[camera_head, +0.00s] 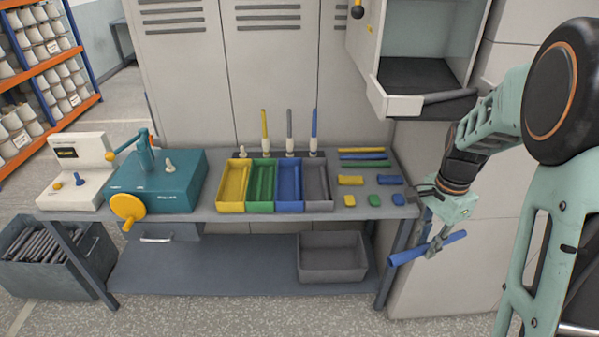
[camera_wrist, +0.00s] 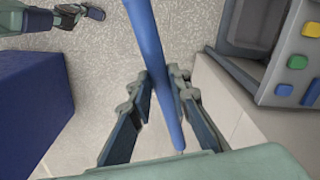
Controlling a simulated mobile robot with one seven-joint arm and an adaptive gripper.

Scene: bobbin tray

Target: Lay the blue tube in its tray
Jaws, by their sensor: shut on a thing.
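My gripper (camera_head: 436,243) is shut on the blue tube (camera_head: 406,255), gripping it near its middle. The tube is held in the air off the right end of the bench, its right end slightly higher in the head view. In the wrist view my gripper (camera_wrist: 163,88) has a finger on each side of the tube (camera_wrist: 147,40), which runs lengthwise between them. The blue tray (camera_head: 289,207) stands on the bench between a green tray (camera_head: 260,207) and a grey tray (camera_head: 319,206). No tube shows lying in the blue tray.
A yellow tray (camera_head: 230,207) is leftmost in the row. Upright yellow, grey and blue rods (camera_head: 314,124) stand behind the trays. Flat rods and small blocks (camera_head: 350,180) lie between trays and arm.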

